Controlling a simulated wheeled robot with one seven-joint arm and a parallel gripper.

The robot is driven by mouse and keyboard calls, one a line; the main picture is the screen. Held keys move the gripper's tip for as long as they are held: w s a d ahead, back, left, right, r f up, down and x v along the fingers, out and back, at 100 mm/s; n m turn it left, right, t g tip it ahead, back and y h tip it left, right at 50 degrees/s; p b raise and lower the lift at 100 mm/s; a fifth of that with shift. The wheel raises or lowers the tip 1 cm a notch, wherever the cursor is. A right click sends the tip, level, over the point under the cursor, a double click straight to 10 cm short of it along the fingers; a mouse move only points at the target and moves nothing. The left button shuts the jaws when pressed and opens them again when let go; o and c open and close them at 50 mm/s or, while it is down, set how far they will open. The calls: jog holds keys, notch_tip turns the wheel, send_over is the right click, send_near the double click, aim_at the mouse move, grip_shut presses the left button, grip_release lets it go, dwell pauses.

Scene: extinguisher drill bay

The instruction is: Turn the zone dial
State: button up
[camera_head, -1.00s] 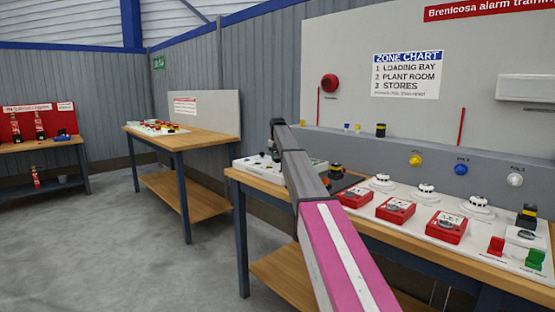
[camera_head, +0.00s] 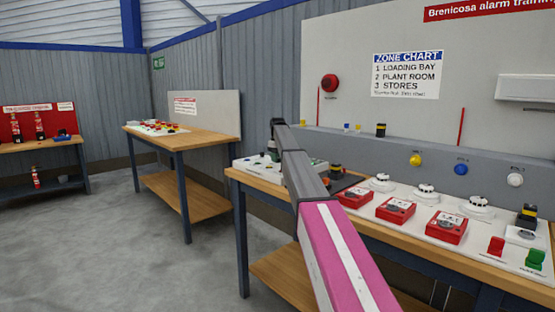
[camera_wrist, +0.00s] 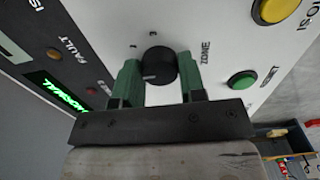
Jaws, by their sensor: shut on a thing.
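The zone dial (camera_wrist: 158,64) is a round black knob on a white panel (camera_wrist: 205,25), with the word ZONE printed beside it in the wrist view. My gripper (camera_wrist: 158,80) has green fingers, one on each side of the dial, and is shut on it. A light mark shows on the dial's near edge. In the head view my arm crosses the bench, and the dial and fingertips are hidden behind it. Part of the white panel (camera_head: 250,166) shows to the left of the arm.
Close to the dial are a green button (camera_wrist: 242,80), a yellow button (camera_wrist: 275,8) and a lit green display (camera_wrist: 66,90). On the bench, red call points (camera_head: 396,210) and white detectors (camera_head: 426,191) stand to the right of my arm. Floor (camera_head: 140,250) is clear at left.

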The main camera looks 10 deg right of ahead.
dwell(0.5)
jog(key=o, duration=0.9)
notch_tip(320, 180, up, 11)
jog(key=shift+f, duration=0.1)
